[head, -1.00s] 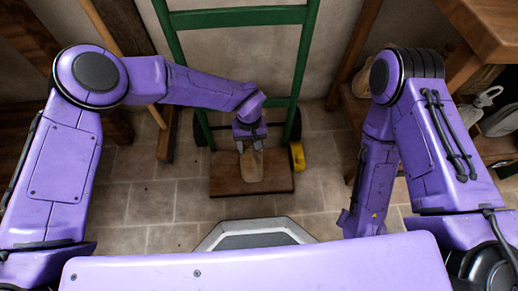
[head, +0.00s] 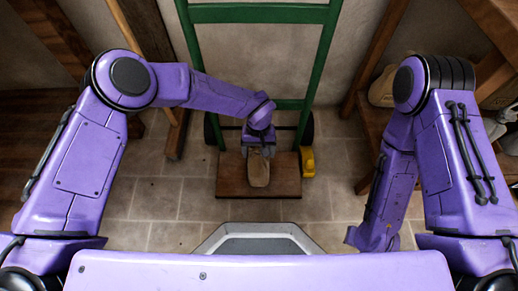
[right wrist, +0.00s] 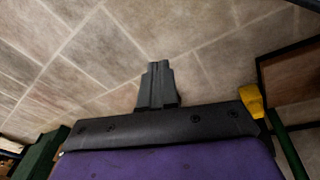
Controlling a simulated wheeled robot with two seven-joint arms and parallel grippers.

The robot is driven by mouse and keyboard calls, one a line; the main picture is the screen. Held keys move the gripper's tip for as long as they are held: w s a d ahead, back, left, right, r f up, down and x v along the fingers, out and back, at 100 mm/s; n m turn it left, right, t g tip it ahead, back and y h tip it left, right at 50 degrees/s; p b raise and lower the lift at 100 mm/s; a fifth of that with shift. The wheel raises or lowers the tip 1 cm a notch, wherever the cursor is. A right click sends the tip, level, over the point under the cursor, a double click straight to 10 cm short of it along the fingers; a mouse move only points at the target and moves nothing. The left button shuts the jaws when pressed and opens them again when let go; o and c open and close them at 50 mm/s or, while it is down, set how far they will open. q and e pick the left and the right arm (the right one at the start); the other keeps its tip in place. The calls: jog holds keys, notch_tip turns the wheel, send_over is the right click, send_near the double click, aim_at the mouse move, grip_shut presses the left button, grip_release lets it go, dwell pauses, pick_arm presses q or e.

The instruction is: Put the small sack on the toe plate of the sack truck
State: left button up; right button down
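The small sack (head: 259,173), tan, is at the toe plate (head: 231,186) of the sack truck (head: 325,60), near the plate's middle. I cannot tell whether it rests on the plate or hangs just above it. My left gripper (head: 259,152) points down with its fingers on either side of the sack's upper end, and looks shut on it. The truck has a green frame and a brown plate. My right gripper shows in the right wrist view (right wrist: 157,86), fingers together and empty, above the tiled floor and apart from the truck.
A yellow piece (head: 308,162) sits right of the plate, beside a dark wheel. Another pale sack (head: 382,88) lies on a wooden shelf at the right. A wooden pole and post stand left of the truck. Tiled floor (head: 178,200) left of the plate is clear.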

pick_arm(q)
jog(key=shift+r, duration=0.1)
pick_arm(e)
jog(key=shift+r, duration=0.1)
pick_arm(q)
jog(key=r+p, duration=0.1)
jog(key=r, duration=0.1)
jog(key=r+p, duration=0.1)
jog(key=r, duration=0.2)
jog(key=w+r+p, duration=0.1)
jog(key=r, duration=0.1)
jog(key=shift+r, duration=0.15)
jog(key=r+p, duration=0.2)
jog(key=r, duration=0.2)
jog(key=shift+w+r, duration=0.1)
jog(key=shift+w, duration=0.1)
jog(key=shift+r, duration=0.25)
pick_arm(e)
jog(key=r, duration=0.1)
jog(key=w+r+m+t+h, duration=0.1)
jog(key=r, duration=0.1)
jog(key=w+r+m+t, duration=0.1)
jog(key=r, duration=0.1)
jog(key=shift+w+d, duration=0.2)
jog(key=shift+d, duration=0.15)
